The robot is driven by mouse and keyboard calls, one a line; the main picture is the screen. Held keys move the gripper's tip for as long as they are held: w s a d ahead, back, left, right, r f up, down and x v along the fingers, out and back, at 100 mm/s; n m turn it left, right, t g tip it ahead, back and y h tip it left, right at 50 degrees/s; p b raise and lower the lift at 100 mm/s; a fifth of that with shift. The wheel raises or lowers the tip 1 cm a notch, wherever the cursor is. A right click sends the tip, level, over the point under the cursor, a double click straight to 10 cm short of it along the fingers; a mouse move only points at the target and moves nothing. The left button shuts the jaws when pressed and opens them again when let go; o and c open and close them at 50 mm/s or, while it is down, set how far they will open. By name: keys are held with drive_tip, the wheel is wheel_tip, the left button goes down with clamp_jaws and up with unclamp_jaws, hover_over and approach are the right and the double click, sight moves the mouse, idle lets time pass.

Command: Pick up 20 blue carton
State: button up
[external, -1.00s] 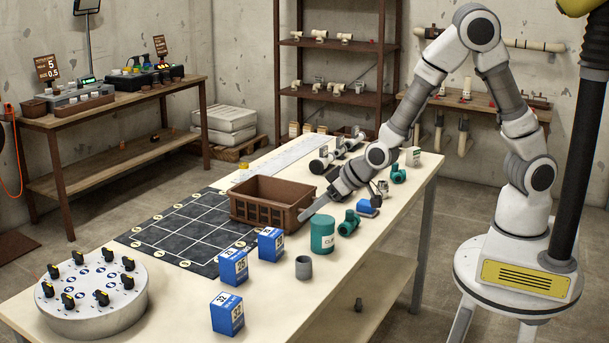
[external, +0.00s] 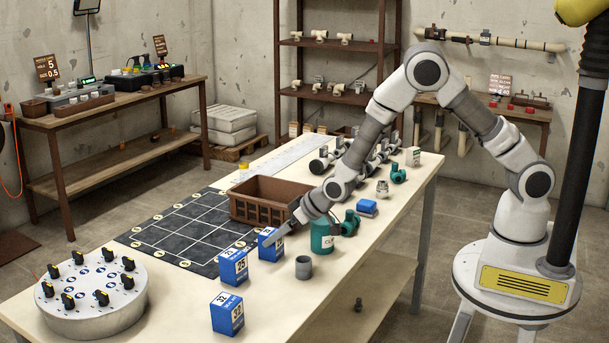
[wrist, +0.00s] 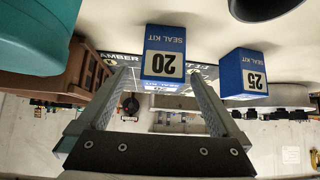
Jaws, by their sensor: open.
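The blue 20 carton (external: 266,253) stands upright on the workbench, beside the dark grid mat. In the wrist view, which looks upside down, the 20 carton (wrist: 164,62) shows its white SEAL KIT label. My gripper (external: 276,238) is open at the carton and partly covers it in the external view. In the wrist view my gripper (wrist: 161,77) has a finger on each side of the carton's face. I cannot tell whether the fingers touch it.
The blue 25 carton (external: 233,267) stands close by on the left, and another blue carton (external: 227,315) is nearer the front. A green canister (external: 322,237), a grey ring (external: 303,267) and a brown crate (external: 262,200) are around my gripper.

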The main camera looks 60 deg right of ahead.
drive_tip(key=shift+a+x, duration=0.2)
drive_tip(key=shift+x, duration=1.5)
drive_tip(key=shift+r, duration=0.1)
drive_tip(key=c, duration=1.4)
drive_tip(key=shift+c, duration=0.2)
